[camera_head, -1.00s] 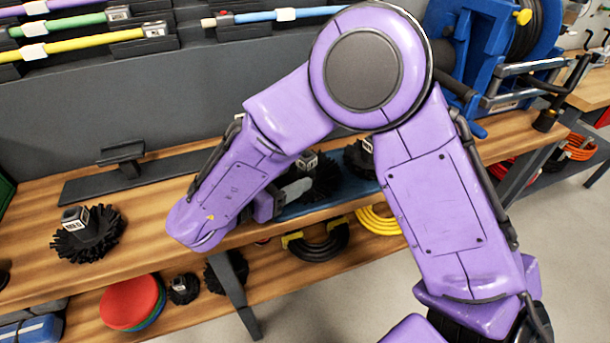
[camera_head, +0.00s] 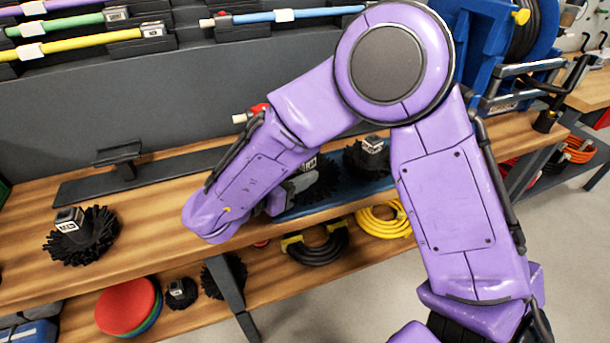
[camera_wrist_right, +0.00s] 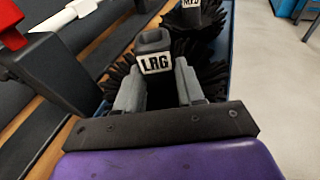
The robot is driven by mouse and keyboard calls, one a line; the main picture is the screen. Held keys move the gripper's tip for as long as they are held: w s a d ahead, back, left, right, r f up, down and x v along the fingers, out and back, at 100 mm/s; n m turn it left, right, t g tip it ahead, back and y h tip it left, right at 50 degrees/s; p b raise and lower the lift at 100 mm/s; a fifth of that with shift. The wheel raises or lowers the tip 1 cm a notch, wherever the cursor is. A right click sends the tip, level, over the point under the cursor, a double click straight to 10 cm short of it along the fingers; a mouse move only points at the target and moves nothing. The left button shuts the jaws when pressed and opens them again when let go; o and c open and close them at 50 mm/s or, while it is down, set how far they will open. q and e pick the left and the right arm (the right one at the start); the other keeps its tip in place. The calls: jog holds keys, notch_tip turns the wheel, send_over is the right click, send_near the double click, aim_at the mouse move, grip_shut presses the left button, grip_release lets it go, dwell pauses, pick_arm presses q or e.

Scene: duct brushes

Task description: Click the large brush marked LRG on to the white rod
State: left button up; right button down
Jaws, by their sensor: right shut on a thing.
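The large brush (camera_wrist_right: 154,62) marked LRG has a grey socket and black bristles. In the right wrist view its socket stands between the two grey fingers of my right gripper (camera_wrist_right: 158,88), which is shut on it. In the head view the brush (camera_head: 322,180) is partly hidden behind my right forearm, over the blue tray; I cannot tell whether it is lifted. The white rod (camera_head: 240,118) shows only its white end and red part behind my arm. In the right wrist view the rod (camera_wrist_right: 50,24) lies left of the brush, at a dark holder. My left gripper is not in view.
Another brush (camera_head: 370,160) stands just right, in the blue tray (camera_head: 345,200). A further brush (camera_head: 80,235) stands on the bench at left. Coloured rods (camera_head: 80,50) lie on the rack behind.

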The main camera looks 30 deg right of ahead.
jog(key=shift+r+p, duration=1.75)
jog(key=shift+r, duration=1.35)
jog(key=shift+f, duration=0.1)
